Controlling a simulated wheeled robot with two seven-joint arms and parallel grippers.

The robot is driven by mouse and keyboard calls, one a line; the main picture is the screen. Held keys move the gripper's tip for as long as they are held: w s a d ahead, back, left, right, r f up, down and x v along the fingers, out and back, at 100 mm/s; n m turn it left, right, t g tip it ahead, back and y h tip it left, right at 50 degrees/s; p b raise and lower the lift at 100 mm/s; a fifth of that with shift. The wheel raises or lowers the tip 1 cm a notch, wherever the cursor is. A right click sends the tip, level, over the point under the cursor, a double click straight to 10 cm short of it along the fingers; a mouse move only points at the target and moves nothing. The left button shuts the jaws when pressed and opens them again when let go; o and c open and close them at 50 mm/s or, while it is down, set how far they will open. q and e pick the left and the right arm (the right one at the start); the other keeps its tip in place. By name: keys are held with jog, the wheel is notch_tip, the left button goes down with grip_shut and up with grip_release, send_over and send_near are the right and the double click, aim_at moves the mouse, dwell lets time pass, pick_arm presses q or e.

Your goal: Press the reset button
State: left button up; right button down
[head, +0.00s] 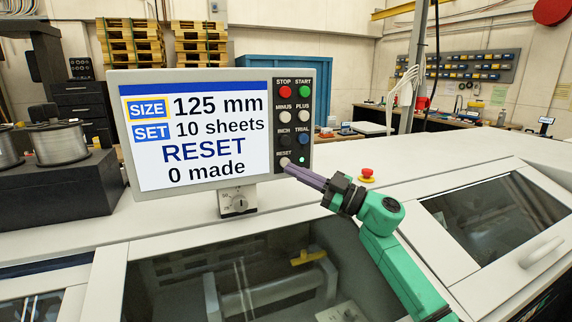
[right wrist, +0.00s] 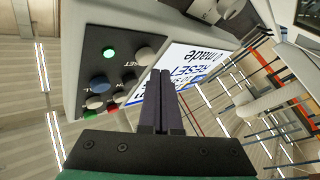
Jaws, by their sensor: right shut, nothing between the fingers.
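The control box has a screen (head: 200,135) reading "SIZE 125 mm, SET 10 sheets, RESET, 0 made". Its dark button panel (head: 294,125) is on the right side. The pale reset button (head: 284,161) is at the panel's lower left, under its label; it also shows in the right wrist view (right wrist: 145,56). My right gripper (head: 288,168) is shut and empty, its fingertips at the reset button from the lower right. In the right wrist view the fingertips (right wrist: 160,73) lie close beside the button; I cannot tell if they touch it. My left gripper is not in view.
A lit green lamp (head: 302,160) is right of the reset button. Stop (head: 285,92), start (head: 304,91) and other buttons sit above. A red emergency knob (head: 367,174) stands on the machine top behind my right gripper. A dial (head: 239,203) is below the screen.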

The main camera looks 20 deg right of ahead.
dwell(0.8)
jog(key=shift+w+p, duration=0.35)
jog(key=shift+w, duration=0.05)
jog(key=shift+w+d+p, duration=0.1)
jog(key=shift+w+p, duration=0.25)
jog(key=shift+w, duration=0.15)
dwell(0.8)
jog(key=shift+s, duration=0.9)
jog(key=shift+s+a+b, duration=0.15)
jog(key=shift+s+b, duration=0.15)
jog(key=shift+s, duration=0.95)
jog(key=shift+s+a+b, duration=0.1)
jog(key=shift+s+b, duration=0.2)
jog(key=shift+s, duration=0.95)
